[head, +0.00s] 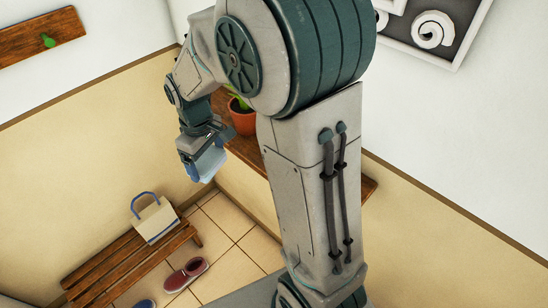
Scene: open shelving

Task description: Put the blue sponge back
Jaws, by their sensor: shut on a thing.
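My gripper (196,164) is at the left of centre in the head view, at the end of my raised arm, pointing down. It is shut on a pale blue block that looks like the blue sponge (209,163). The sponge is held in the air, just left of the wooden shelf with the potted plant. My gripper's fingers and the sponge overlap in this view, so the exact grip is hard to see.
A potted plant (241,117) stands on a brown wooden shelf (246,149), partly hidden by my arm. A slatted bench (117,262) carries a cream bag (155,220) with blue handles. A red shoe (186,275) and a blue shoe (145,303) lie on the tiled floor.

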